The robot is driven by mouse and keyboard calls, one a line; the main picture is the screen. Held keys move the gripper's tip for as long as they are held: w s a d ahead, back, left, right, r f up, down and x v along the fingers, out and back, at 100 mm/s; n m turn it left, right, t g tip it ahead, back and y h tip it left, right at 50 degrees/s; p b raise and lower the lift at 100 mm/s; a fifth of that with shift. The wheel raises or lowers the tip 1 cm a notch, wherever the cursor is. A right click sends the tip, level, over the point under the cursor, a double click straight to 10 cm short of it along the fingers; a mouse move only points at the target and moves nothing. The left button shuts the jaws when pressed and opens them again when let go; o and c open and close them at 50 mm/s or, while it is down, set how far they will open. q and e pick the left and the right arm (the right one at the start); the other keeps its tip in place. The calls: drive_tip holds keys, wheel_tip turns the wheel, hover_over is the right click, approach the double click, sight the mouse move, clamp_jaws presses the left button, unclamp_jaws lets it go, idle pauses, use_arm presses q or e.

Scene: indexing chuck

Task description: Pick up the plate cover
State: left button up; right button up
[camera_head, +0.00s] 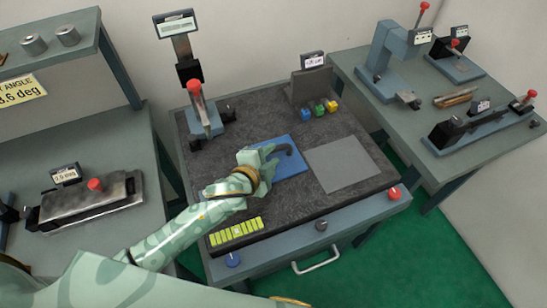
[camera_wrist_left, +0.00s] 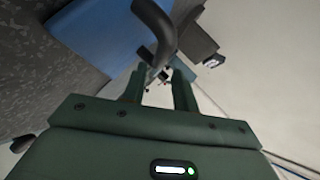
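The plate cover appears to be the flat blue plate (camera_head: 293,166) with a dark curved handle (camera_head: 283,149), on the dark work mat. In the left wrist view the blue plate (camera_wrist_left: 97,27) is at upper left and the handle (camera_wrist_left: 157,22) curves down toward the fingertips. My left gripper (camera_head: 268,163) is over the plate's left part, at the handle. In the left wrist view its fingers (camera_wrist_left: 160,78) stand apart, with the handle's lower end near or between their tips. Whether they grip it is unclear. The gripper hides part of the plate. My right gripper is not in view.
A grey square plate (camera_head: 342,164) lies right of the blue one. A yellow-green strip (camera_head: 236,232) lies at the mat's front. A red-handled stand (camera_head: 203,112) and a grey block (camera_head: 310,86) with small coloured blocks stand behind. Side benches hold other fixtures.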

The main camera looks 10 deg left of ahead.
sight(274, 151)
use_arm(q)
drive_tip(key=shift+w+f, duration=0.15)
drive_tip(key=shift+w, duration=0.05)
drive_tip(key=x, duration=0.1)
drive_tip(key=b+x, duration=0.1)
drive_tip(key=x, duration=0.3)
drive_tip(key=shift+a+f+b, duration=0.15)
drive_tip(key=shift+a+b, duration=0.15)
drive_tip(key=shift+b, duration=0.05)
drive_tip(key=shift+s, duration=0.1)
clamp_jaws()
